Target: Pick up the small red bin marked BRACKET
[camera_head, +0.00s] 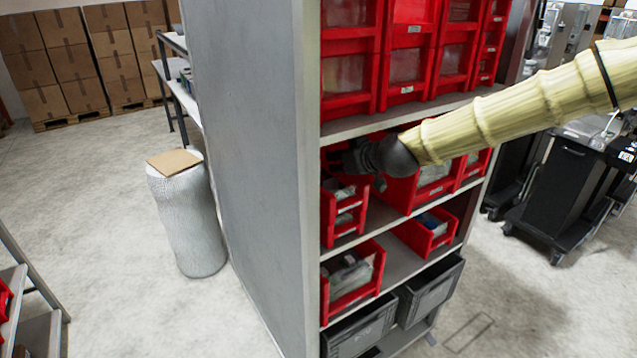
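Several red bins stand on a grey shelf rack (308,150). No label is readable as BRACKET at this size, so I cannot tell which bin it is. Small red bins (328,228) stand at the left end of the middle shelf, one seemingly above another, with grey contents. Another small red bin (438,241) sits to the right and lower. My gripper (345,160), dark, reaches into the middle compartment just above the left small bins, beneath the upper shelf board. Its fingers are dark and small, partly lost in shadow; whether they are open or hold anything is unclear.
Large red bins (407,68) fill the shelf above. A wider red bin (370,280) and dark grey crates (431,292) sit below. The rack's side panel closes the left side. A wrapped roll (190,225) stands left; a black cart (565,195) stands right.

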